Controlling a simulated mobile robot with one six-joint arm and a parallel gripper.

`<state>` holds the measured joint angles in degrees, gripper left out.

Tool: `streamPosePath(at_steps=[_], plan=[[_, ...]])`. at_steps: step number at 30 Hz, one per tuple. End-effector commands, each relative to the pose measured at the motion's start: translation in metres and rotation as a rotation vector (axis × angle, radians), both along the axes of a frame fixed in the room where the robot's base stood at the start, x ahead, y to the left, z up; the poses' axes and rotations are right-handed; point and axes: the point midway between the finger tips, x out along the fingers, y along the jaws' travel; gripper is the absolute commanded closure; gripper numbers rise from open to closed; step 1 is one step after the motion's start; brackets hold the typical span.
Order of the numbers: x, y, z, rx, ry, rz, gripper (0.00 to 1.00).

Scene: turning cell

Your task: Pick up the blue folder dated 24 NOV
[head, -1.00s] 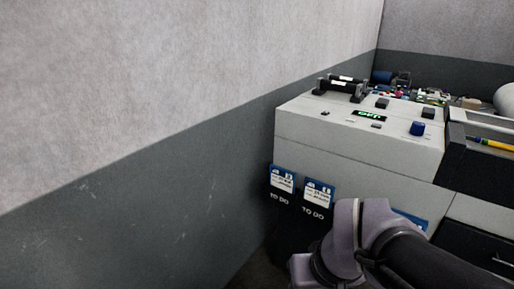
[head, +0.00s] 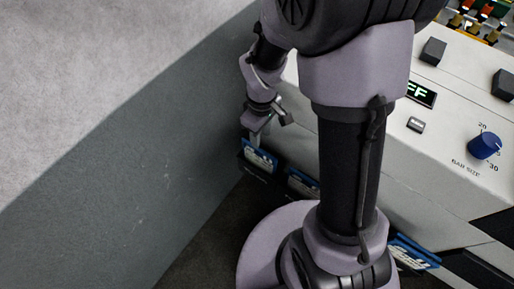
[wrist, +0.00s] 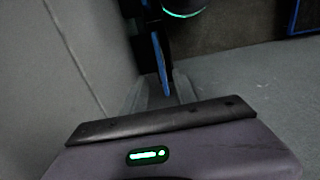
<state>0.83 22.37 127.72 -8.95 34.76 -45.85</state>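A blue folder (head: 260,157) with a white label stands in the leftmost black holder on the machine's side, by the wall. A second blue folder (head: 302,183) stands just right of it, and a third (head: 415,252) is farther right, partly behind my arm. The dates cannot be read. My gripper (head: 256,138) points down at the top of the leftmost folder. In the wrist view the fingers of my gripper (wrist: 160,97) are apart, with the thin edge of a blue folder (wrist: 162,62) between them. I cannot tell whether they touch it.
The grey wall (head: 120,190) is close on the left of my gripper. The pale machine (head: 450,130) with a blue knob (head: 485,146) and black buttons fills the right. Dark floor shows below the holders.

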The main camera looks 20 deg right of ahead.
Motion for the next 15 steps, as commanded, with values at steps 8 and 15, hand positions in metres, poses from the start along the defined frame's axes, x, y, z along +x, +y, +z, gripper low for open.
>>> streamPosePath(at_steps=[8,15], plan=[[0.000,0.000,-0.069,0.001,0.001,-0.001,0.65],[-0.001,0.002,-0.098,0.000,0.001,-0.003,0.65]])
